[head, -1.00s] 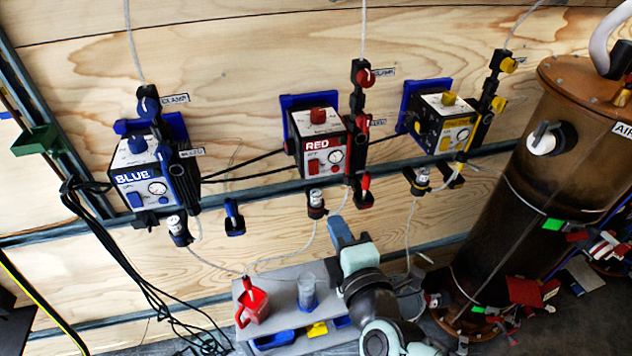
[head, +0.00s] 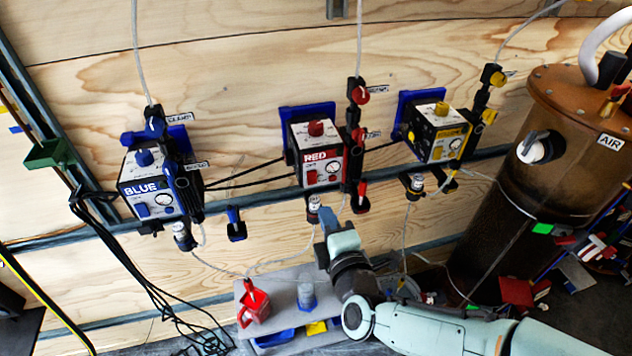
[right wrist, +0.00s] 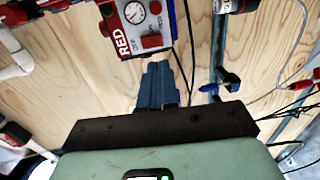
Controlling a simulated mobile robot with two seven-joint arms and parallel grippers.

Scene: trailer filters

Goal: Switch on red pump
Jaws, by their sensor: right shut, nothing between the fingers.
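The red pump (head: 318,157) is a box with a white front, a red knob on top, a round gauge and a red switch low on its front. It is mounted on the wooden wall between the blue and yellow pumps. In the right wrist view the red pump (right wrist: 138,22) is at the top, with its red switch (right wrist: 151,41) just beyond my fingers. My right gripper (head: 327,218) is below the pump, pointing up at it. It also shows in the right wrist view (right wrist: 157,68), shut and empty. I cannot tell whether it touches the pump. My left gripper is not in view.
The blue pump (head: 150,190) is at the left and the yellow pump (head: 438,132) at the right. Valves and hoses run beside each pump. A grey shelf (head: 282,283) with a red jug (head: 254,303) stands below. A brown air tank (head: 500,200) is at the right.

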